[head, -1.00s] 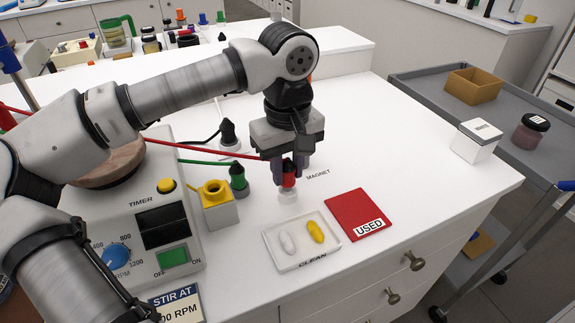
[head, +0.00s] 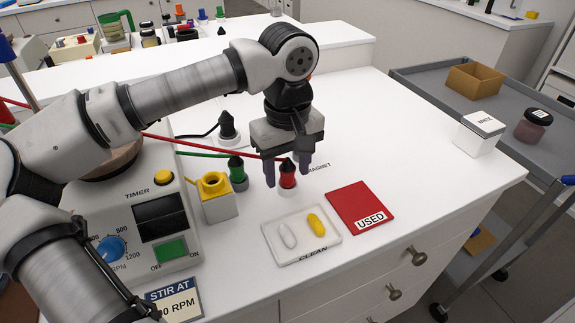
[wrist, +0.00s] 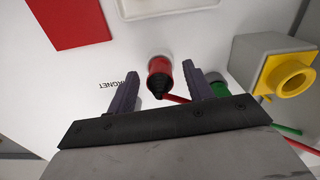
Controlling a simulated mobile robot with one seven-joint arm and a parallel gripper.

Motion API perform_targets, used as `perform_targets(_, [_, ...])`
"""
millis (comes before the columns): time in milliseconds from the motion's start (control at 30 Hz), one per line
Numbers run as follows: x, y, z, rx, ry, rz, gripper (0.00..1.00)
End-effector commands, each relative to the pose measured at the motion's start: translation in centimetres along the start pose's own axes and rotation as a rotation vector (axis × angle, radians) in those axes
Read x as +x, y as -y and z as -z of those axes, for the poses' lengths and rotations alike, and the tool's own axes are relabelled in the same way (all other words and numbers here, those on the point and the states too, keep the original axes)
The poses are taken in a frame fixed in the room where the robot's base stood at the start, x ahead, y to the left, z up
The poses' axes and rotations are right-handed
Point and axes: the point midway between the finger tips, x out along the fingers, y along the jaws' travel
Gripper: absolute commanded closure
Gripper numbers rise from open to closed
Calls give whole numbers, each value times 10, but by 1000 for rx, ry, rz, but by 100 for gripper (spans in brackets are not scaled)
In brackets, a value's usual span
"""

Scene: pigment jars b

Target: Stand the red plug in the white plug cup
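The red plug (head: 287,174) stands upright in the white plug cup (head: 287,191), with a red cable running from it to the left. In the wrist view the red plug (wrist: 160,77) shows between the fingers, with the pale cup rim (wrist: 159,56) beyond it. My gripper (head: 287,178) is open, with one finger on each side of the plug. In the wrist view there is a clear gap between the plug and each finger of my gripper (wrist: 163,85). How deep the plug sits in the cup is hard to tell.
A green plug (head: 238,174) and a yellow socket block (head: 216,196) stand to the left. A clear tray (head: 300,256) with a white and a yellow piece and a red USED mat (head: 359,209) lie in front.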

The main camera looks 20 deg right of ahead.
Motion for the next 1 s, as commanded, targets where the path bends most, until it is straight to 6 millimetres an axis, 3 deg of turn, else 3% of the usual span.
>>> perform_targets(200, [-2, 0, 0, 0, 0, 0, 49])
perform_targets(333, [-14, -1, 0, 0, -3, -1, 49])
perform_targets(800, [-114, 0, 0, 0, -2, -1, 49])
perform_targets(1000, [-135, 0, 0, 1, 0, -1, 49])
